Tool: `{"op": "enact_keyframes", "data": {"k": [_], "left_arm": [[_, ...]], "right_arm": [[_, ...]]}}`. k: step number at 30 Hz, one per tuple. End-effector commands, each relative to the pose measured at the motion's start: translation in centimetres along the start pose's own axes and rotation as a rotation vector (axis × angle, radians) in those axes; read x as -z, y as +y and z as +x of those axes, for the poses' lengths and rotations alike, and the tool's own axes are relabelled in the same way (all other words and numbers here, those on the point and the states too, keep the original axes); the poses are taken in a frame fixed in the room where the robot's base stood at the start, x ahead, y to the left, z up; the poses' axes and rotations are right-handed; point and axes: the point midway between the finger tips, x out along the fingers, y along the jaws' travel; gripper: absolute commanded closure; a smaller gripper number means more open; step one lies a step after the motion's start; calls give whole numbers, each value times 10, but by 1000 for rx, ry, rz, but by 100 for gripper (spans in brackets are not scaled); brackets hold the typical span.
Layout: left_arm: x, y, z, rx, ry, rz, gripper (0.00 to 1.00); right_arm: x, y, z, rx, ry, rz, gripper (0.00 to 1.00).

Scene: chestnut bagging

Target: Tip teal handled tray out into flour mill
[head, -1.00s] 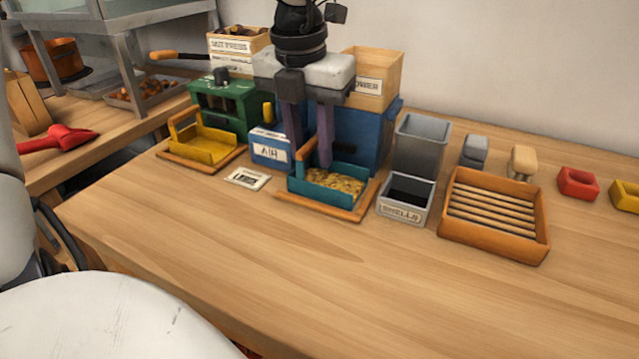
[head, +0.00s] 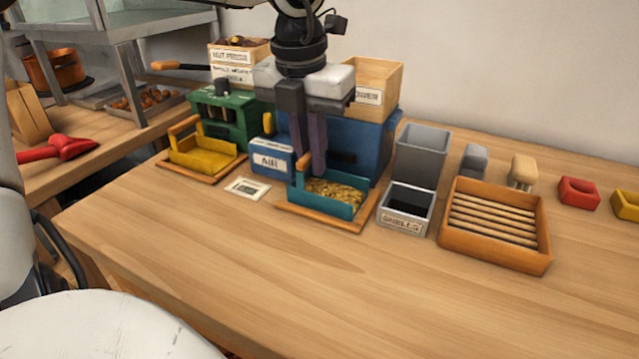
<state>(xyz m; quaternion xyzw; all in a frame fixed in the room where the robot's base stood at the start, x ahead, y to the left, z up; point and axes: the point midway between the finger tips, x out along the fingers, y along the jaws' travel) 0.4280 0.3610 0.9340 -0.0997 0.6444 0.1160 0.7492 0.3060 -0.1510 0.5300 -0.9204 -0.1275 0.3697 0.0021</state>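The teal handled tray (head: 322,201) stands on an orange wooden base in the middle of the counter. It holds a layer of yellow-brown pieces. My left gripper (head: 311,172) comes down from above, its two purple fingers close together at the tray's orange handle (head: 302,172). It looks shut on the handle, though the fingertips partly hide the grip. The tray appears still down at its base. My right gripper is out of view. No machine in view is readably labelled as the flour mill.
A blue machine (head: 368,150) stands right behind the tray, with an AIR box (head: 270,160) at left. A green machine with a yellow tray (head: 203,158) is farther left. A shells bin (head: 407,222) and slatted orange tray (head: 541,262) are right. The front counter is clear.

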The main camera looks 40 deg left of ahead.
Motion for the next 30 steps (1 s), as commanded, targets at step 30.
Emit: {"op": "enact_keyframes", "data": {"k": [30], "left_arm": [[-8, 0, -50, 1, -1, 0, 100]], "right_arm": [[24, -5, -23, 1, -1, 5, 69]]}}
